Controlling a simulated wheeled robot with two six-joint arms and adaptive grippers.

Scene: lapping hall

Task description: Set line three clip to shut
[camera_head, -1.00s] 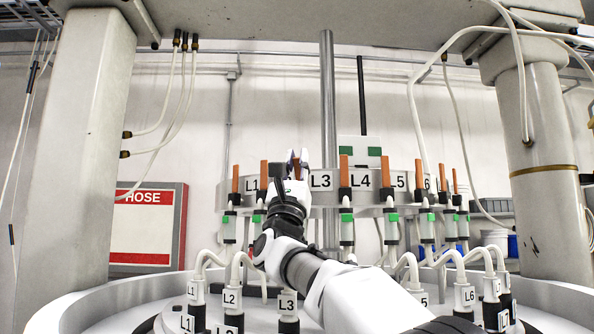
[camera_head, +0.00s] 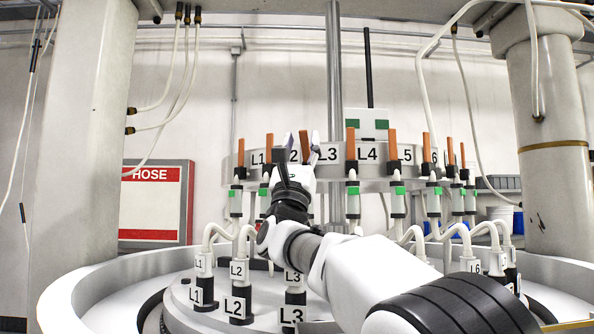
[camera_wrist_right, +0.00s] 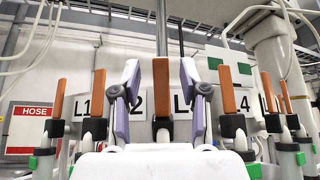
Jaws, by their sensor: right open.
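The line three clip (camera_head: 304,146) is an orange lever standing upright on the ring, just left of the L3 label (camera_head: 327,153). In the right wrist view the same clip (camera_wrist_right: 161,85) stands in the middle of the picture. My right gripper (camera_head: 301,152) is at this clip, open. In the right wrist view its two purple-lined fingers (camera_wrist_right: 159,72) stand on either side of the lever, with gaps visible. The lower part of the clip is hidden by my gripper and wrist. My left gripper is out of view.
Similar upright orange levers stand close by, at L2 (camera_head: 269,148) and L4 (camera_head: 351,143). White hoses rise from labelled connectors on the round plate (camera_head: 255,302) in front. Thick columns flank the ring, left (camera_head: 90,150) and right (camera_head: 555,170).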

